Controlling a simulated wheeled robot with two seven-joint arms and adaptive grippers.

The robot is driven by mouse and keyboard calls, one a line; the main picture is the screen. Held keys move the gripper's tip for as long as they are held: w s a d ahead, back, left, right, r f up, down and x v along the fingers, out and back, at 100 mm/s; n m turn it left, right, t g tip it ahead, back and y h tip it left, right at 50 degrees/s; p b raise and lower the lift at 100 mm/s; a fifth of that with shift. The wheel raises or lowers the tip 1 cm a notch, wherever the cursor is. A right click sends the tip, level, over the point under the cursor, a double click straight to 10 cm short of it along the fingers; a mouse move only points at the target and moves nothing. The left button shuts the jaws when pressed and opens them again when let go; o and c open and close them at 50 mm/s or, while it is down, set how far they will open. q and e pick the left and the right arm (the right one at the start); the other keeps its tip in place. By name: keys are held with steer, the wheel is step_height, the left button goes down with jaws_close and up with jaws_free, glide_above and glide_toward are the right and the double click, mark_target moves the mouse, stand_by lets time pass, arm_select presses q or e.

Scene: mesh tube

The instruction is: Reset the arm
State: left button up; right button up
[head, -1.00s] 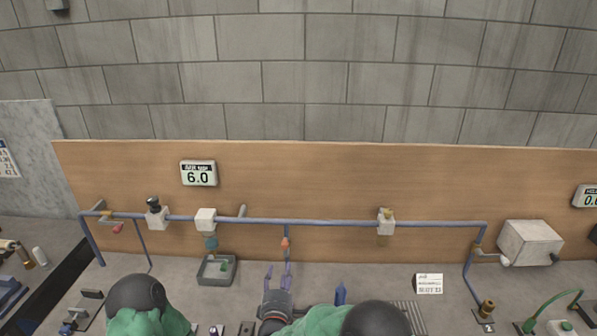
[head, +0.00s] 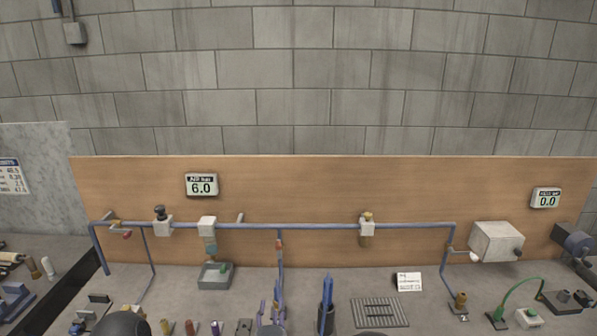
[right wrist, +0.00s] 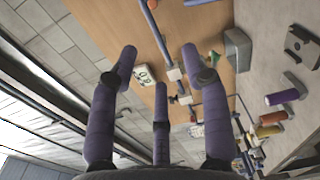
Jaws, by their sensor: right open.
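My right gripper (head: 270,306) shows low in the head view, left of centre, with its purple fingers pointing up. In the right wrist view its fingers (right wrist: 158,72) are spread apart, with nothing between them. It stands in front of the blue pipe run (head: 310,226) and looks empty. I cannot tell its exact distance from the pipe. My left gripper is not in view; only a dark rounded part of my left arm shows at the bottom edge.
A grey tray (head: 215,283) stands left of the gripper and a blue upright tool (head: 327,303) to its right. Further right are a slotted grate (head: 380,312), a small card (head: 408,282) and a white box (head: 495,241). A wooden board (head: 330,186) closes off the back.

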steer(key=s+d+f+m+g+y+b, duration=0.1)
steer(key=s+d+f+m+g, duration=0.15)
steer(key=f, duration=0.55)
steer(key=s+d+f+m+g+b, duration=0.2)
steer(key=d+f+m+g, duration=0.15)
steer(key=f, duration=0.55)
steer(key=s+d+f+m+g+y+b, duration=0.1)
steer(key=s+d+f+m+g, duration=0.2)
steer(key=f, duration=0.5)
arm_select(q)
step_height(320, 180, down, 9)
steer(key=b, duration=0.4)
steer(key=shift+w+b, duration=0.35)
arm_select(e)
steer(key=s+d+f+m+g, duration=0.2)
steer(key=s+f+m, duration=0.2)
steer(key=s, duration=0.4)
steer(key=s+d+f+m+g+y, duration=0.1)
steer(key=s+d+f+m+g, duration=0.2)
steer(key=s+f+m, duration=0.2)
steer(key=s+d+f+m+g, duration=0.3)
steer(key=s+f+m, duration=0.1)
steer(key=s, duration=0.8)
steer(key=shift+f+y, duration=0.3)
